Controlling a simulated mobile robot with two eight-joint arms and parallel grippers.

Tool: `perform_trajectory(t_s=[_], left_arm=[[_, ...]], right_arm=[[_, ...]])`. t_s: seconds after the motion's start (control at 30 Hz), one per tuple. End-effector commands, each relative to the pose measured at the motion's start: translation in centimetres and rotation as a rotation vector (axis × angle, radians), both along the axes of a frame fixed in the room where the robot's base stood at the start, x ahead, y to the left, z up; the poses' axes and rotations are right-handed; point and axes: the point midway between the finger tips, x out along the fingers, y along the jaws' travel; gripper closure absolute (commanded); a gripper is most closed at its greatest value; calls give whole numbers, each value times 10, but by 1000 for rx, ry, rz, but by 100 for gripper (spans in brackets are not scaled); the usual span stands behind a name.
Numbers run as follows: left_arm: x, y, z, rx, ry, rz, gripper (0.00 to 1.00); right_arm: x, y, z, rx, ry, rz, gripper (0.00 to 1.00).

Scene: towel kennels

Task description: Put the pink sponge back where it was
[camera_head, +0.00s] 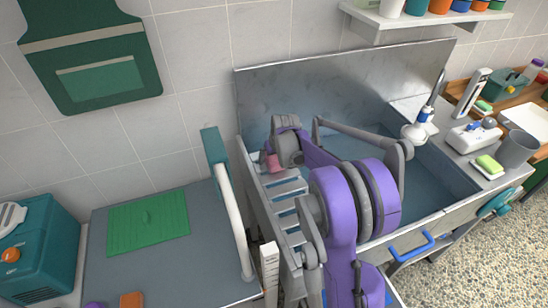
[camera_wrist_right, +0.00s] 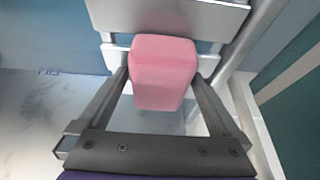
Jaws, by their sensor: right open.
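The pink sponge (camera_head: 273,163) is at the upper end of the metal slats (camera_head: 287,188) on the left side of the tub. In the wrist view the sponge (camera_wrist_right: 163,72) lies between the two fingers of my right gripper (camera_wrist_right: 162,80), against pale slats (camera_wrist_right: 117,58). The jaws are open, one finger on each side of it. I cannot tell whether either finger touches it. In the head view my right gripper (camera_head: 272,152) is mostly hidden by my own purple wrist. My left gripper does not show.
The metal tub (camera_head: 440,170) has a tall back panel (camera_head: 345,85). A teal-topped white post (camera_head: 230,205) stands close left of the slats. A grey table with a green mat (camera_head: 148,220) is further left. A yellow-green sponge (camera_head: 488,164) and grey cup (camera_head: 517,149) sit at right.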

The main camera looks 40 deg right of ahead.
Motion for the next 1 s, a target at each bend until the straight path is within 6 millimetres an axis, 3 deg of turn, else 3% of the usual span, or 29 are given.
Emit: perform_trajectory(t_s=[0.17,0.6,0.8,1.0], left_arm=[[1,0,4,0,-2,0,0],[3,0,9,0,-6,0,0],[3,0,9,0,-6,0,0],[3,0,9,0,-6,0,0]], right_arm=[[-5,1,16,0,-1,-1,0],[-38,12,97,0,-1,-1,0],[-44,14,112,0,0,0,0],[-45,14,114,0,0,0,0]])
